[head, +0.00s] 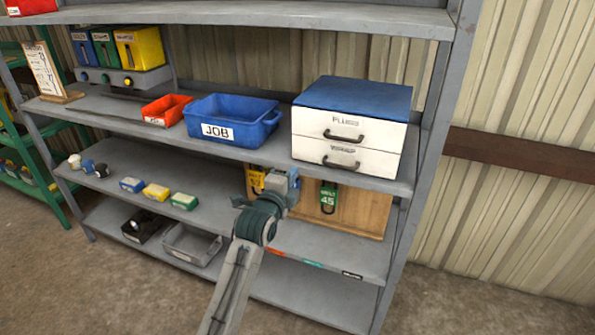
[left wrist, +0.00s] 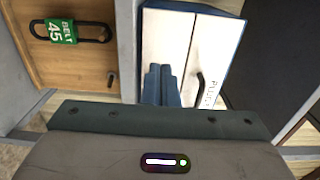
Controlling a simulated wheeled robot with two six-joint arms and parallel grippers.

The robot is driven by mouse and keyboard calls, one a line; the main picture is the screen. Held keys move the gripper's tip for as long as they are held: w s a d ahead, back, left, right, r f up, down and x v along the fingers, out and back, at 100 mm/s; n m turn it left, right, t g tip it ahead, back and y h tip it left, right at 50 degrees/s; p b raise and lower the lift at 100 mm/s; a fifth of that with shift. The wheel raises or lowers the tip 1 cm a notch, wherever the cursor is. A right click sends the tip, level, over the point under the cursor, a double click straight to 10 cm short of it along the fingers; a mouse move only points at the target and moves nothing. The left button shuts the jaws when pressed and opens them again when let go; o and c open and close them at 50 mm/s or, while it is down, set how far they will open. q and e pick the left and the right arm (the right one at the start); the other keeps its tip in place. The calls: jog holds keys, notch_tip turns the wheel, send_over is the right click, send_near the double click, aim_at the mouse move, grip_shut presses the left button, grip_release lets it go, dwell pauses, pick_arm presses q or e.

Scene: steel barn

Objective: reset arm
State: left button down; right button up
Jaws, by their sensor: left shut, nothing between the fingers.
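My left gripper (head: 285,178) is on the arm that rises from the bottom of the head view. It is in front of the shelving unit, just below the level of the white drawer box (head: 346,152). Its two blue-grey fingers (left wrist: 160,80) are together with nothing between them in the left wrist view. They overlap the white drawer front (left wrist: 180,45) there; contact cannot be told. The gripper partly covers a wooden board (head: 363,208) with a yellow tag (head: 255,180) and a green tag marked 45 (head: 328,195). My right gripper is in neither view.
A blue JOB bin (head: 232,112) and an orange bin (head: 166,109) stand left of the drawers. Small coloured boxes (head: 156,191) sit on the shelf below, with grey and black trays (head: 190,243) lower. A shelf post (head: 432,110) stands at right. Floor (head: 480,300) at right is clear.

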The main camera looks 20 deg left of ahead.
pick_arm(q)
jog(key=shift+s, duration=2.2)
jog(key=s+a+f+n+g, duration=0.1)
jog(key=s+f+n+g, duration=0.1)
jog(key=f, duration=1.1)
jog(key=s+a+f+n+g, duration=0.1)
jog(key=s+f+n+g, duration=0.15)
jog(key=f, duration=0.95)
jog(key=s+a+f+n+g, duration=0.1)
jog(key=f+n+g, duration=0.15)
jog(key=f, duration=1.05)
jog(key=s+f+n+g+y, duration=0.1)
jog(key=s+f+n+g, duration=0.35)
jog(key=s+f, duration=1.3)
jog(key=s+a+f+n+g, duration=0.1)
jog(key=s+f+n, duration=0.1)
jog(key=s+f, duration=0.4)
jog(key=s+f+n+g, duration=0.2)
jog(key=s+f, duration=0.3)
jog(key=s, duration=1.1)
jog(key=s+a+f+n+g, duration=0.1)
jog(key=s+f+n+g, duration=0.1)
jog(key=s+f, duration=0.4)
jog(key=s, duration=0.5)
jog(key=shift+a+f+b, duration=0.3)
jog(key=shift+b, duration=0.05)
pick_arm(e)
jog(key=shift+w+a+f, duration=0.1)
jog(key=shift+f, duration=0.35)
